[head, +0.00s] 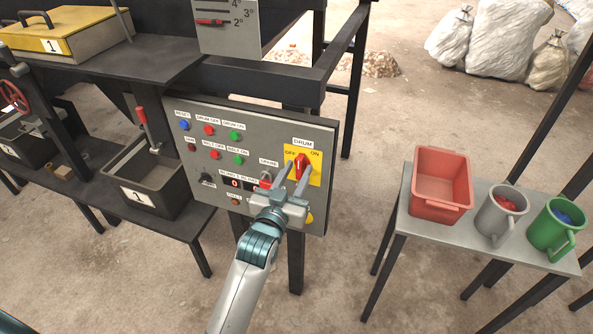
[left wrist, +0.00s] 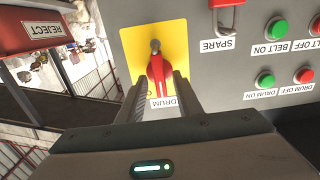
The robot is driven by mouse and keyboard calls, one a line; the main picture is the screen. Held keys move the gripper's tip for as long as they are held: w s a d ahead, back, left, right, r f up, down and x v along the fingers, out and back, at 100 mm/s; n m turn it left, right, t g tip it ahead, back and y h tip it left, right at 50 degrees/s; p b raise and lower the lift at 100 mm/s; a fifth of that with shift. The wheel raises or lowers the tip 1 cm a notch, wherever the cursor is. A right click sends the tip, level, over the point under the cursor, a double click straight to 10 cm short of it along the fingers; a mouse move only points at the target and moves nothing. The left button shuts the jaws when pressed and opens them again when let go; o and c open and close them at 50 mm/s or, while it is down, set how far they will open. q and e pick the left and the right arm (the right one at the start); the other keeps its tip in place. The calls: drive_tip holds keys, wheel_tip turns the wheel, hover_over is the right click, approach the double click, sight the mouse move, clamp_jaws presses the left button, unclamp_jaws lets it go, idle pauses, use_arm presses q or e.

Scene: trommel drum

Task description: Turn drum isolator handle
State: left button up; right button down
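The red drum isolator handle (head: 301,160) sits on a yellow plate (head: 316,168) marked OFF and ON, under the DRUM label, on the grey control panel. It looks roughly upright, between the two words. My left gripper (head: 293,172) is in front of it with its fingers apart. In the left wrist view, which shows the panel upside down, the handle (left wrist: 158,62) lies between the two fingers (left wrist: 167,80). Whether they touch it I cannot tell. The fingers hide the OFF and ON words in that view. My right gripper is not in view.
Beside the handle are the red SPARE padlock-like part (left wrist: 227,15) and several push buttons (left wrist: 275,28). A side table (head: 405,215) at the right carries a red bin (head: 441,185), a grey jug (head: 498,222) and a green jug (head: 552,232). Open floor lies between panel and table.

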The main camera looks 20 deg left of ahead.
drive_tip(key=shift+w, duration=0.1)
use_arm(q)
clamp_jaws()
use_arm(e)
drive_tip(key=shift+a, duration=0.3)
